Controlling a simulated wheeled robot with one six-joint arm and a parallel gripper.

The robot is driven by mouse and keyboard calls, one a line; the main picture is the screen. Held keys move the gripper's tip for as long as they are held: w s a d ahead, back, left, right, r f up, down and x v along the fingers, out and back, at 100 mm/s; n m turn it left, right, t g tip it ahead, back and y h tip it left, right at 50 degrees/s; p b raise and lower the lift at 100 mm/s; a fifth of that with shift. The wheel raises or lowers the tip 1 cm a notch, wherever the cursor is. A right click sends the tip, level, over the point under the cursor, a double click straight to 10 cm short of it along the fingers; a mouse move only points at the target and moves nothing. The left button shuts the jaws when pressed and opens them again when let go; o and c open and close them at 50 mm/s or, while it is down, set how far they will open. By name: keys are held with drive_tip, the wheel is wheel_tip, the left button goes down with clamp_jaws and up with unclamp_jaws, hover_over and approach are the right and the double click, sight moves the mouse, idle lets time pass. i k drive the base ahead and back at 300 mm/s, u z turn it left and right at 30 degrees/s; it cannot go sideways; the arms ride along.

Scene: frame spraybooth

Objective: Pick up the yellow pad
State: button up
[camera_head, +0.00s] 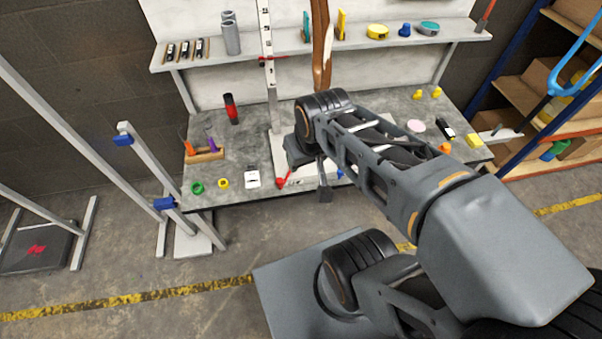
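A small yellow block that looks like the yellow pad (474,141) lies near the right edge of the grey workbench (232,150). My gripper (324,190) points down near the front edge of the bench, well to the left of the yellow pad and apart from it. A dark finger shows at its end, but the gap between the fingers is not clear. My arm crosses the middle of the view and hides part of the bench top.
An orange item (445,148) and a black item (445,130) lie left of the pad. A pink disc (416,126) is farther left. A shelf (180,62) with tools runs above the bench. A blue-framed rack (485,85) stands at right.

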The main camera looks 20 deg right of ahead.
sight(473, 140)
drive_tip(key=z, duration=2.95)
